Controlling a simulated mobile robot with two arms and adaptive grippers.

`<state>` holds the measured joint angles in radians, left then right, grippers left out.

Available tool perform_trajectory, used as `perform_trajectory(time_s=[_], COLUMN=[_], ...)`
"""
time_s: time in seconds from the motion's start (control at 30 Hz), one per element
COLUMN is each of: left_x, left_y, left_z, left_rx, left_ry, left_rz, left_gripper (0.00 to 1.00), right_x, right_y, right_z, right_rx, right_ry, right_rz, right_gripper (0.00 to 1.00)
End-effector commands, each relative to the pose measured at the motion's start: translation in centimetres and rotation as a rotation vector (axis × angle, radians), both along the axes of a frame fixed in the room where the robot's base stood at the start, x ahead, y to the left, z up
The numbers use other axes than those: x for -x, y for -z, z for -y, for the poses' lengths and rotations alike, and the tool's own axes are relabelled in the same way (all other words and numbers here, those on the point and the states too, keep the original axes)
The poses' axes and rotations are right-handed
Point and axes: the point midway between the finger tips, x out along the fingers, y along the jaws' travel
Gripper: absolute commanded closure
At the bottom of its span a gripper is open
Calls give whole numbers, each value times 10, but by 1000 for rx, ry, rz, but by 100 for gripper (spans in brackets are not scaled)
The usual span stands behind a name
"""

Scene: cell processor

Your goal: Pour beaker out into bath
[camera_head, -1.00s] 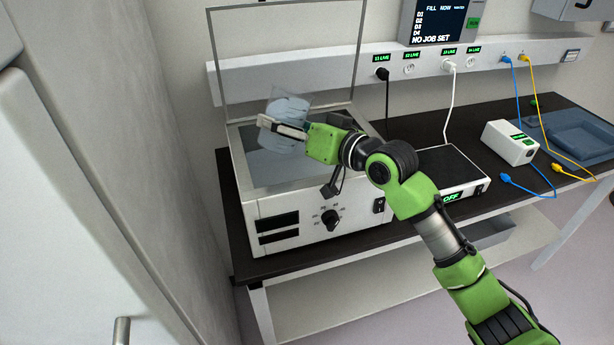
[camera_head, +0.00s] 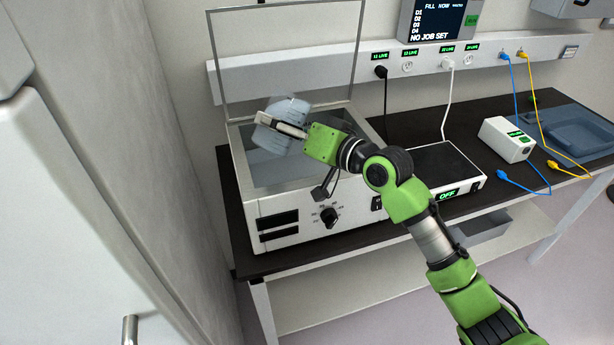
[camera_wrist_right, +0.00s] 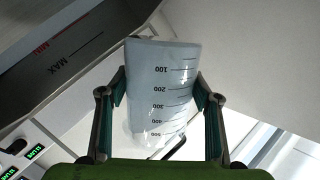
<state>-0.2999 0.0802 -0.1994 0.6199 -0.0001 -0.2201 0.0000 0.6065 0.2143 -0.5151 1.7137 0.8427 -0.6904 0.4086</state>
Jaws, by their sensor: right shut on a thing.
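The clear beaker (camera_head: 268,138) is tilted over the open top of the bath (camera_head: 262,203) in the head view. My right gripper (camera_head: 284,127) is shut around its sides. In the right wrist view the beaker (camera_wrist_right: 163,75) sits between both fingers of my right gripper (camera_wrist_right: 162,98), with black scale marks from 100 to 500 showing. Whether liquid is in it or running out, I cannot tell. The bath is a white box with a knob on the front and its transparent lid raised at the back. MIN and MAX marks show on its inner wall (camera_wrist_right: 85,50). My left gripper is out of view.
The raised lid (camera_head: 285,55) stands behind the beaker. A flat black-topped device (camera_head: 440,170) reading OFF is right of the bath. A white box (camera_head: 507,139), cables and a blue tray (camera_head: 580,135) lie further right. A pale cabinet (camera_head: 75,200) is close on the left.

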Motion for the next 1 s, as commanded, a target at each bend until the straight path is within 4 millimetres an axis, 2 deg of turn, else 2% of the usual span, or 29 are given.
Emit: perform_trajectory(time_s=[0.03,0.23,1.0], left_x=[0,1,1], left_y=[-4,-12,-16], left_z=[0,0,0], left_rx=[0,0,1], left_ry=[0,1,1], left_rz=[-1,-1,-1], left_gripper=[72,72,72], right_x=[0,2,3], right_y=[-5,-4,0], right_z=[0,-2,-3], right_rx=[-21,-109,-204], right_ry=[0,0,0], right_rz=[-11,-92,-178], right_gripper=[80,80,80])
